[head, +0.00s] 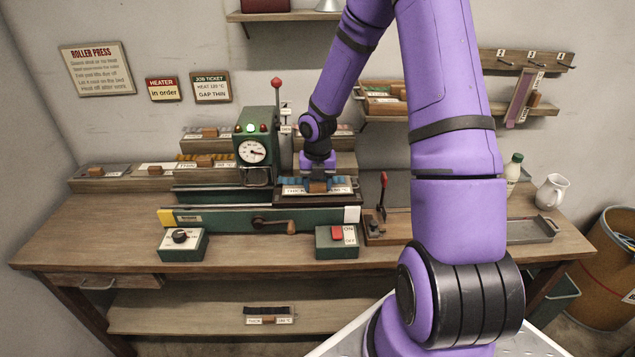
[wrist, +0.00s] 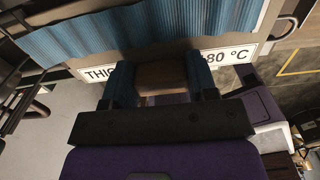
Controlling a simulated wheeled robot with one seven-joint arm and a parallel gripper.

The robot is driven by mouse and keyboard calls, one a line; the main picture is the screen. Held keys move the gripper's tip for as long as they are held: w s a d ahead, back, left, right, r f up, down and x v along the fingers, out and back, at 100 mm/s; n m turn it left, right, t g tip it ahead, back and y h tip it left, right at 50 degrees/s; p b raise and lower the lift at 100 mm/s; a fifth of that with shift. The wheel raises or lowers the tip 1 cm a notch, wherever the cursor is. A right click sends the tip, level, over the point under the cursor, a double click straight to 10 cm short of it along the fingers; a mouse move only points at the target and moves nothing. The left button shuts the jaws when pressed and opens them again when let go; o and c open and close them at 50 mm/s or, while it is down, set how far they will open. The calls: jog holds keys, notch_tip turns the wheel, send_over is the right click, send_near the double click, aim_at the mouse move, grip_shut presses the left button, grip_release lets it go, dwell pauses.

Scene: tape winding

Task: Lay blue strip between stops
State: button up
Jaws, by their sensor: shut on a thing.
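The blue strip (head: 342,181) is a ribbed blue piece with a wooden grip block (head: 318,187) and a white label reading 80 °C at its right end. My gripper (head: 318,178) points down and is shut on the grip block. In the wrist view the block (wrist: 160,75) sits between the fingertips, with the blue ribbed strip (wrist: 150,28) running beyond it. The strip is at the dark bed (head: 315,199) of the green press, right of the dial; whether it touches the bed is unclear. I cannot make out the stops; my gripper hides the strip's middle.
The press's green column (head: 258,140) with a lit lamp stands close left of my gripper. A red-knobbed lever (head: 383,190) stands to the right. A crank (head: 275,225), heater dial box (head: 182,243) and switch box (head: 337,240) are in front. Other strips (head: 155,168) lie left.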

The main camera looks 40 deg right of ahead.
jog(key=shift+f, duration=0.5)
jog(key=o, duration=1.1)
jog(key=shift+c, duration=0.2)
